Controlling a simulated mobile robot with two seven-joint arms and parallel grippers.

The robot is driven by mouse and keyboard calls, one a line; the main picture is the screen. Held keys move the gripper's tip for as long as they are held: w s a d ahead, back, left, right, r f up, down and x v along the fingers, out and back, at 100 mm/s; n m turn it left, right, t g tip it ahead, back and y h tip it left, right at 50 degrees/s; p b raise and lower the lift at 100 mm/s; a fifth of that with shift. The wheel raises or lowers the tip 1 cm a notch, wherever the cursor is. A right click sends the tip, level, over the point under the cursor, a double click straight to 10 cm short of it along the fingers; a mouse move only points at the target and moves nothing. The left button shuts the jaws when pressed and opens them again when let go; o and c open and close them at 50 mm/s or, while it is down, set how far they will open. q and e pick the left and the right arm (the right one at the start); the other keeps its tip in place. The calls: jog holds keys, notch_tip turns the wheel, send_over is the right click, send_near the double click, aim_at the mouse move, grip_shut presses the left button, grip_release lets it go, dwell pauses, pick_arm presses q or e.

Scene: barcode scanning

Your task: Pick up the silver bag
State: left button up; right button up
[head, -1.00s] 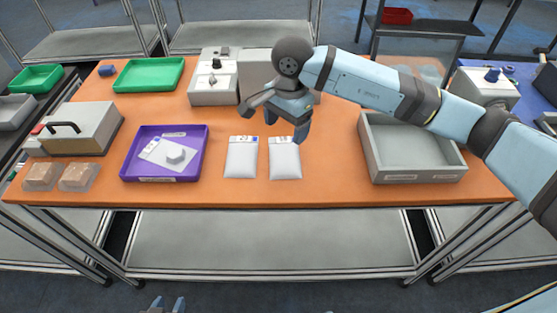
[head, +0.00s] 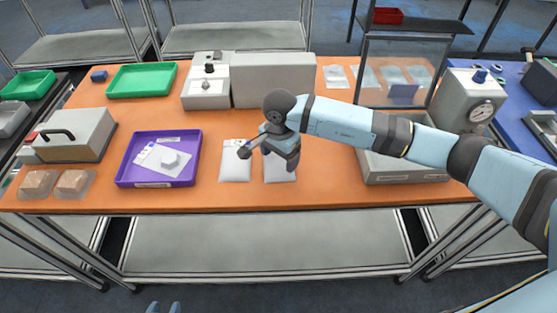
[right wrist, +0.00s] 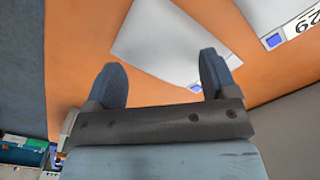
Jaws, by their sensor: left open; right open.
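Two silver-white bags lie flat side by side near the front of the orange table. The left bag (head: 235,169) shows its printed label strip at the top. The right bag (head: 280,174) is partly hidden by my right gripper (head: 281,158). In the right wrist view, the open right gripper (right wrist: 162,70) has its fingers apart over a pale bag (right wrist: 165,38), with nothing held. A second bag with a printed label (right wrist: 290,15) shows at the upper right there. I cannot tell whether the fingertips touch the bag. My left gripper (head: 163,307) barely shows at the bottom edge, away from the table.
A purple tray (head: 193,174) holding a white item stands left of the bags. A grey bin (head: 405,177) stands to their right. White machines (head: 272,80) stand behind. The table's front edge (head: 250,211) is close below the bags.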

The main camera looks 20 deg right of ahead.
aim_at(280, 164)
notch_tip(280, 164, down, 2)
jog(key=shift+f, duration=0.2)
jog(key=c, duration=1)
pick_arm(q)
jog(key=shift+r, duration=0.3)
pick_arm(e)
jog(key=shift+r, duration=0.5)
pick_arm(q)
jog(key=shift+f+b, duration=0.8)
jog(key=shift+b, duration=0.2)
pick_arm(e)
notch_tip(280, 164, up, 19)
